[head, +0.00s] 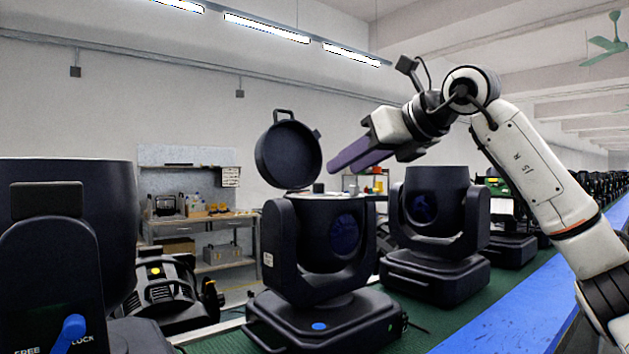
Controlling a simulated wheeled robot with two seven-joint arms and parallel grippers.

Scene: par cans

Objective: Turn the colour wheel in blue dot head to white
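The blue dot head (318,240) stands in the middle of the head view, a black moving-head lamp with a blue dot (319,326) on its base. Its round lid (288,155) is swung up, and a pale rim shows at its open top. The colour wheel inside cannot be made out from here. My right gripper (340,163) is above and to the right of the open top, its dark purple fingers pointing left and slightly down, apart from the head. I see the fingers side-on, so their gap is hidden. My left gripper is out of view.
Another black head (436,220) stands close on the right, with more in a row behind. A large dark head (85,240) with a blue lock lever fills the left. The heads stand on a green bench surface (480,300) with a blue edge (520,310). A workbench (200,222) is behind.

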